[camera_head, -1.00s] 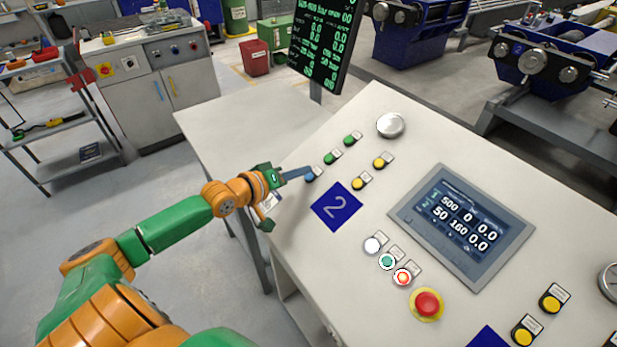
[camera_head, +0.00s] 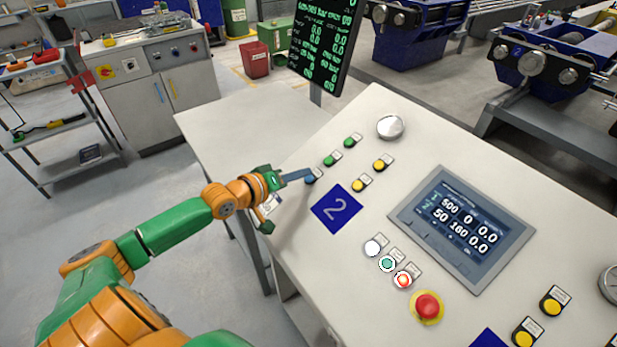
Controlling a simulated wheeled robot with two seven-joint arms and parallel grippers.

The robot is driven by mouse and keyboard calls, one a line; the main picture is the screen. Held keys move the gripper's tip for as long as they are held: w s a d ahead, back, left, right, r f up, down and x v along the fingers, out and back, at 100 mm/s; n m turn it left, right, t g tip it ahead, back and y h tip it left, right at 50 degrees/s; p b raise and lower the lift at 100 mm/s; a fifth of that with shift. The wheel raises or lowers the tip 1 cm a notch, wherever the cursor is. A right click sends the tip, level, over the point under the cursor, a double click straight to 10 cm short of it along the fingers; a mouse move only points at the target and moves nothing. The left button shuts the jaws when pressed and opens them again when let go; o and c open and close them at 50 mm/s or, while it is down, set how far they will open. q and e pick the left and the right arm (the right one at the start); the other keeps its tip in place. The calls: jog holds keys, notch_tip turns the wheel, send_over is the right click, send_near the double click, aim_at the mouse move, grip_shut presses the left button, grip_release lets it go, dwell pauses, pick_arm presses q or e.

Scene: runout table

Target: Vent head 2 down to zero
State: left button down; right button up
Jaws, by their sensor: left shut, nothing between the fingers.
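The sloped control panel (camera_head: 345,268) carries a blue plate marked "2" (camera_head: 336,208). Above the plate are two green buttons, two yellow buttons (camera_head: 358,185) and a blue button (camera_head: 310,179). My left gripper (camera_head: 310,174) is shut, its fingertips at the blue button and covering part of it. Whether they press it down I cannot tell. The screen (camera_head: 461,227) reads 500, 0, 0.0 on top and 50, 160, 0.0 below. A round gauge (camera_head: 390,127) sits near the panel's top edge; its needle is too small to read. My right gripper is out of view.
A dark display (camera_head: 322,45) stands behind. A bare table (camera_head: 240,125) lies left of the panel.

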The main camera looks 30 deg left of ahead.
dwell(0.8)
pick_arm(q)
jog(key=shift+w+f, duration=0.15)
jog(key=shift+f, duration=0.25)
jog(key=shift+w+d+f+b, duration=0.15)
jog(key=shift+f+b, duration=0.3)
jog(key=shift+b, duration=0.2)
dwell(1.3)
jog(key=shift+s+r+p, duration=0.2)
jog(key=shift+r+p, duration=0.6)
jog(key=shift+p, duration=0.2)
jog(key=shift+s, duration=0.1)
jog(key=r+p, duration=0.1)
jog(key=p, duration=0.1)
jog(key=s+r+p, duration=0.1)
jog(key=r, duration=0.1)
jog(key=s+a+r+p, duration=0.1)
jog(key=p, duration=0.1)
jog(key=shift+r+p, duration=0.35)
